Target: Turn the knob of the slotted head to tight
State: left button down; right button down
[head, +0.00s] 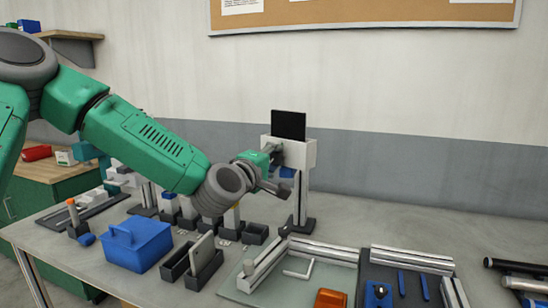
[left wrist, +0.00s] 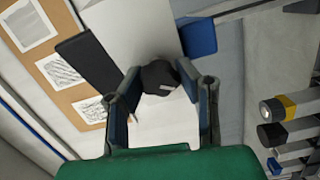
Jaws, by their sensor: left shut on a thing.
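The slotted head (head: 308,153) is a white box on an upright post at the back of the table, with a black panel on top and a blue part below. It also shows pale in the left wrist view (left wrist: 130,25). Its knob (left wrist: 158,76) is dark, with a small pale mark on its face. My left gripper (head: 276,171) is at the front of the head, with its fingers on either side of the knob, shut on it. In the head view the gripper hides the knob. My right gripper is not in view.
A blue caddy (head: 137,244) and dark holders (head: 203,270) stand on the table (head: 135,291) at front left. Frames with metal bars (head: 410,258) lie at front right, near an orange block (head: 330,299). The table right of the post is clear.

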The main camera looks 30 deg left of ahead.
pick_arm(q)
jog(key=m, duration=0.3)
jog(key=shift+d+f, duration=0.2)
jog(key=shift+f, duration=0.1)
jog(key=m+p, duration=0.1)
jog(key=m, duration=0.4)
jog(key=shift+a, duration=0.1)
jog(key=m, duration=0.7)
jog(key=shift+m, duration=0.3)
jog(key=m, duration=0.3)
jog(key=shift+w+r+m+b, duration=0.1)
jog(key=shift+m+b, duration=0.2)
jog(key=shift+m, duration=0.1)
jog(key=m, duration=0.2)
jog(key=shift+m+b, duration=0.3)
jog(key=m+b, duration=0.1)
jog(key=m, duration=0.4)
jog(key=shift+m+b, duration=0.35)
jog(key=shift+m, duration=0.05)
